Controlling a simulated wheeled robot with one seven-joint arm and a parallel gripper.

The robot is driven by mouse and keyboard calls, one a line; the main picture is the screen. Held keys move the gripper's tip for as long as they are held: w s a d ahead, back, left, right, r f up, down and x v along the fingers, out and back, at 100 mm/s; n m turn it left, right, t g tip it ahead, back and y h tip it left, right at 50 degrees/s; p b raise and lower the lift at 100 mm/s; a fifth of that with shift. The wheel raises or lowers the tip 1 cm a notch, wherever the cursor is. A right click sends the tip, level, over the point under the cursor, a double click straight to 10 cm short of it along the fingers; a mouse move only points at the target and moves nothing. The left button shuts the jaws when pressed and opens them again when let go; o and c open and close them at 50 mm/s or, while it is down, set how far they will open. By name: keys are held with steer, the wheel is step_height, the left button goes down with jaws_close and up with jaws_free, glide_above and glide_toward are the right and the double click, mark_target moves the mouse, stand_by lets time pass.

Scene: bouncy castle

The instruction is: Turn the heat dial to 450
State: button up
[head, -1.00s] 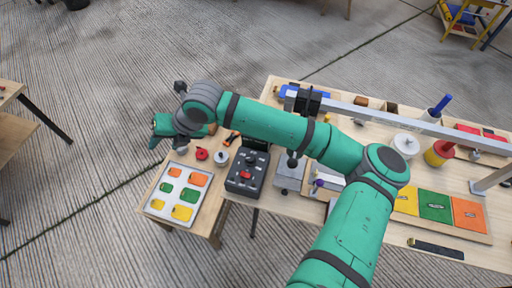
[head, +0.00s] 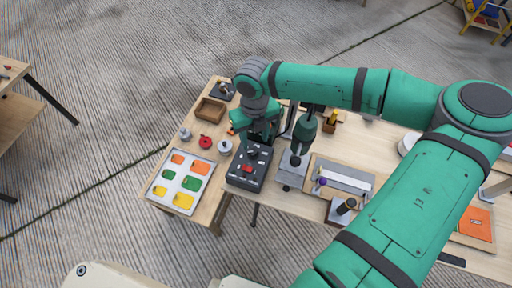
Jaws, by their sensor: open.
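A black control box (head: 246,178) sits on the wooden table, with a red switch (head: 247,169) on its top. A dark round dial (head: 253,152) is behind the switch. My gripper (head: 256,142) points down at the back of the box, over or around the dial. It is open. The wrist and fingers cover part of the dial, and I cannot tell whether they touch it. The dial's numbers are too small to read from here.
A grey tray (head: 154,192) with orange, green and yellow patches lies left of the box. Red (head: 206,142) and grey (head: 225,147) small pots stand nearby. A dark green tool (head: 303,132) stands upright close on the right. A wooden tray (head: 210,109) is behind.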

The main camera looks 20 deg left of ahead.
mark_target(253, 151)
steer(key=f, duration=0.5)
steer(key=shift+s+a+f, duration=0.15)
steer(key=shift+a+f, duration=0.15)
steer(key=shift+a, duration=0.1)
steer(key=shift+d+f, duration=0.15)
steer(key=shift+f, duration=0.5)
steer(key=shift+c, duration=0.2)
